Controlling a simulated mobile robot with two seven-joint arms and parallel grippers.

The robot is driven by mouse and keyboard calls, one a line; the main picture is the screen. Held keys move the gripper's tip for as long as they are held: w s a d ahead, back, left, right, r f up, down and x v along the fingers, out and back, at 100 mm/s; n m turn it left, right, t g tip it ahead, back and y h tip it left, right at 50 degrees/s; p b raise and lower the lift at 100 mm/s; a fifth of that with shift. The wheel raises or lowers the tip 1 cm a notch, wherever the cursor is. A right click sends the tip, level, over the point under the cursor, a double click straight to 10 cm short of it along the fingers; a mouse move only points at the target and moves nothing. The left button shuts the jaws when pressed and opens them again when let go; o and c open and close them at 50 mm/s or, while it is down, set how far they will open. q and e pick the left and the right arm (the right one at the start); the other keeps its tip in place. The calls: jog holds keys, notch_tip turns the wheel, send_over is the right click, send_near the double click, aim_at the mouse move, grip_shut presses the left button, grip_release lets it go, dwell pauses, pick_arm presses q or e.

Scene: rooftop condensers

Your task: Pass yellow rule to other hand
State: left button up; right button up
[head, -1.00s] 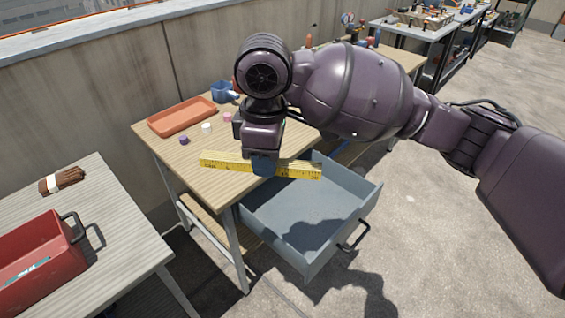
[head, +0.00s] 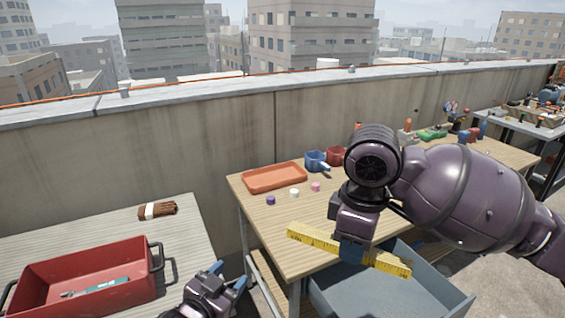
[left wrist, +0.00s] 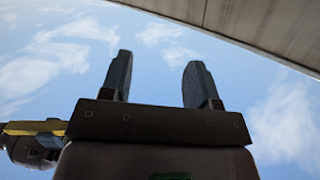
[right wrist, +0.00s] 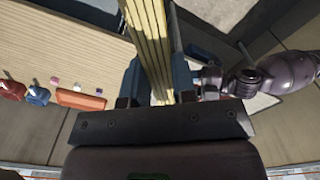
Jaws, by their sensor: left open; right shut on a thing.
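The yellow rule (head: 312,239) is a long flat strip with dark markings. My right gripper (head: 352,252) is shut on it near its middle, and both ends stick out, in front of the wooden table and over the open drawer. In the right wrist view the rule (right wrist: 150,40) runs between the fingers. My left gripper (head: 230,276) is open and empty at the bottom of the head view, to the left of the rule and apart from it. Its two fingers (left wrist: 160,65) stand apart against the sky in the left wrist view, with part of the rule (left wrist: 30,127) at the left edge.
The wooden table (head: 265,225) carries an orange tray (head: 275,179), a blue mug (head: 316,160), a red mug (head: 336,155) and small caps. A grey drawer (head: 440,288) hangs open below. A red toolbox (head: 90,267) and a brown bundle (head: 165,210) are on the left table.

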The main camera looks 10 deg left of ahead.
pick_arm(q)
jog(key=w+d+r+m+h, duration=0.25)
jog(key=w+d+r, duration=0.2)
jog(key=r, duration=0.35)
jog(key=w+d+r+m+h, duration=0.2)
jog(key=w+d+r+h, duration=0.15)
jog(key=w+r, duration=0.35)
jog(key=w+d+r+m+g, duration=0.1)
jog(key=d+r+m+g, duration=0.25)
jog(key=r, duration=0.55)
jog(key=d+r+m+g, duration=0.3)
jog(key=d+r, duration=0.2)
jog(key=r, duration=0.4)
jog(key=m+g+y, duration=0.5)
jog(key=g, duration=0.6)
send_near(306, 228)
jog(key=x, duration=0.9)
jog(key=shift+d+f, duration=0.15)
jog(key=shift+f, duration=0.05)
